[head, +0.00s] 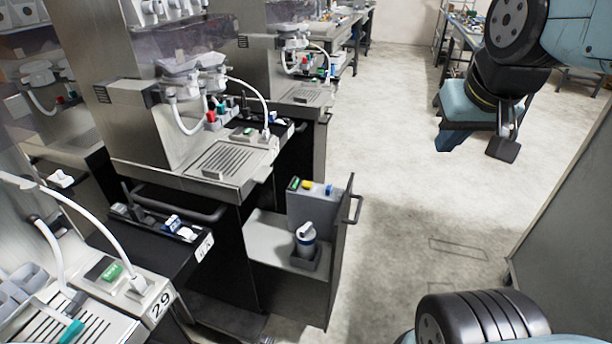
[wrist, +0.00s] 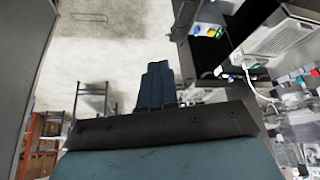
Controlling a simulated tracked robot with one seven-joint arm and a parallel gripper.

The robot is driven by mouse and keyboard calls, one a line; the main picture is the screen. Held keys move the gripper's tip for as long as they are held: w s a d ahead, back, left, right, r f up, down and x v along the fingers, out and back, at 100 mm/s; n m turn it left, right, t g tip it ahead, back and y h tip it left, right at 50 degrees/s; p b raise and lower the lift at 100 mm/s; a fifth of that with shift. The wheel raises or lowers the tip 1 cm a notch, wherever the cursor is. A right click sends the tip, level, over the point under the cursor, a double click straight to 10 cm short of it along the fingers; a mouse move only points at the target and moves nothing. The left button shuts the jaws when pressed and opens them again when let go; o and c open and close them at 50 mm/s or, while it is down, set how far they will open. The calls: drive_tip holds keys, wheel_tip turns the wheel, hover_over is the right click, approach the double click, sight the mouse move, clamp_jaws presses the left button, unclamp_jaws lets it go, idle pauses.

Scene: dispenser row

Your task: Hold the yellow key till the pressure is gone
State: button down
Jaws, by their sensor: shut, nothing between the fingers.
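The yellow key (head: 307,186) is a small block on top of a grey box in the pulled-out drawer unit (head: 342,240). A green key (head: 294,183) is to its left and a blue key (head: 329,189) to its right. The yellow key (wrist: 209,27) also shows small in the upper right of the wrist view. My gripper (head: 455,140) hangs over the open floor, right of the drawer and well apart from it. Its fingers (wrist: 158,68) are together and empty, touching nothing. No pressure gauge can be made out.
A white and blue canister (head: 306,240) stands in the drawer, below the keys. The drawer front has a handle (head: 354,208). Dispensers with hoses and drip trays (head: 226,161) line the left. The floor (head: 400,150) between drawer and gripper is clear. A grey wall (head: 570,220) stands right.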

drive_tip(key=w+a+f, duration=0.2)
drive_tip(key=w+a, duration=0.1)
drive_tip(key=w, duration=0.4)
drive_tip(key=y, duration=0.7)
hover_over(310, 185)
wheel_tip(310, 185, down, 21)
drive_tip(key=shift+w+t, duration=0.2)
drive_tip(key=shift+t, duration=0.2)
drive_tip(key=shift+f, duration=4.4)
drive_tip(key=shift+s+f, duration=0.1)
drive_tip(key=shift+f, duration=0.75)
